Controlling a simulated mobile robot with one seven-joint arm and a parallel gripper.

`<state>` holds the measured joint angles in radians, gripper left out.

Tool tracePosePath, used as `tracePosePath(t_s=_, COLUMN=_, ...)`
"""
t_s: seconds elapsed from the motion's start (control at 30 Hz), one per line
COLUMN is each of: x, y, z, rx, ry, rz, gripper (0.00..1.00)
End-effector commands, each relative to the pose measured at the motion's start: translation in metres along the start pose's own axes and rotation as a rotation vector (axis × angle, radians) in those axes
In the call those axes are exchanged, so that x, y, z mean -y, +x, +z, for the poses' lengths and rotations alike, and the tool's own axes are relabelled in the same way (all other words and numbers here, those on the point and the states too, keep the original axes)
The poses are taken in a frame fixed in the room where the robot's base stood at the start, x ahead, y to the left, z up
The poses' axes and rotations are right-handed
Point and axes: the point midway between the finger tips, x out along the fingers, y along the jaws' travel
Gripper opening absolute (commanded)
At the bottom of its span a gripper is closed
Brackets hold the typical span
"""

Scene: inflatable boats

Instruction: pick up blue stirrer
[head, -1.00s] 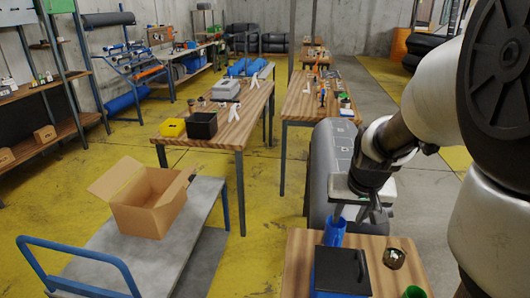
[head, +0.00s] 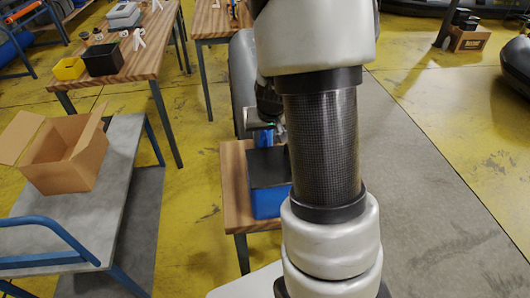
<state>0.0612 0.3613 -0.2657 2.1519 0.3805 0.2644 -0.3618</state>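My gripper (head: 262,123) is mostly hidden behind my own arm in the head view. Only a grey edge of it shows, above the back of a small wooden table (head: 234,200). A narrow blue thing (head: 265,139) shows just below it, behind a blue box with a black lid (head: 268,203). I cannot tell whether this blue thing is the stirrer or a container, nor whether my gripper touches it. My fingertips are hidden, so their opening cannot be seen.
A cart (head: 112,185) with an open cardboard box (head: 65,157) stands at the left. Longer wooden tables (head: 135,65) with bins and tools are behind it. A dark grey boat tube (head: 241,80) lies behind the small table. The floor at the right is largely clear.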

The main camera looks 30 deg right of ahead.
Motion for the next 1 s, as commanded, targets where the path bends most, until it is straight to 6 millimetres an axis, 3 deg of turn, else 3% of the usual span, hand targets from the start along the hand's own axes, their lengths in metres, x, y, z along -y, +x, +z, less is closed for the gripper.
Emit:
tracePosePath(t_s=0.03, x=0.000, y=0.011, z=0.001, rx=0.003, ry=0.003, rz=0.001, gripper=0.35)
tracePosePath(t_s=0.17, x=0.000, y=0.024, z=0.000, rx=0.001, ry=0.002, rz=0.000, gripper=0.35)
tracePosePath(t_s=0.43, x=0.000, y=0.026, z=-0.001, rx=-0.001, ry=0.001, rz=0.000, gripper=0.35)
tracePosePath(t_s=0.67, x=0.000, y=0.026, z=-0.001, rx=-0.001, ry=0.001, rz=0.000, gripper=0.00)
tracePosePath(t_s=1.0, x=0.001, y=0.021, z=-0.003, rx=-0.002, ry=0.000, rz=0.000, gripper=0.00)
